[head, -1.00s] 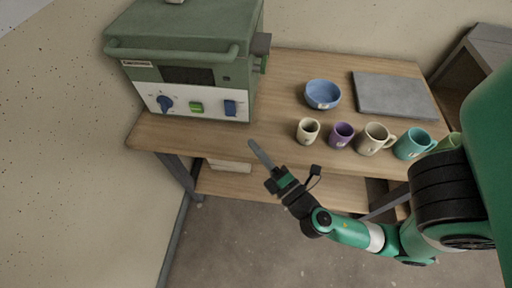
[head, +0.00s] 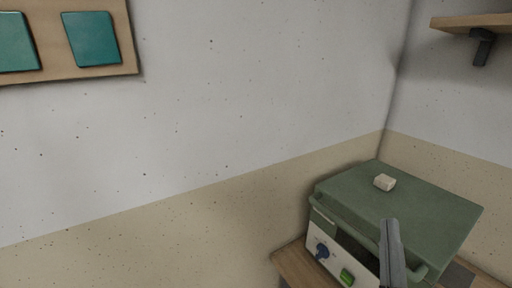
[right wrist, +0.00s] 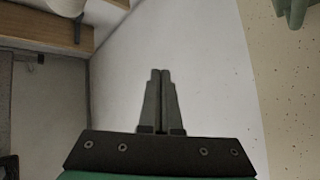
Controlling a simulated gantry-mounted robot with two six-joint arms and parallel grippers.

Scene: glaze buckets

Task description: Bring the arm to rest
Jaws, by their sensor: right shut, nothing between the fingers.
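My right gripper (head: 390,235) shows in the head view at the lower right, its grey fingers pointing up in front of the green kiln-like box. In the right wrist view the right gripper (right wrist: 160,75) has its two fingers together, with nothing between them. The wall lies beyond the fingertips there. The rest of the right arm is out of the head view. My left gripper is not in view.
The green box (head: 430,205) with knob and green switch stands on a wooden table (head: 296,262), a small pale block (head: 384,182) on its lid. A wall shelf (head: 475,22) is at upper right. A board with teal tiles (head: 92,38) hangs at upper left.

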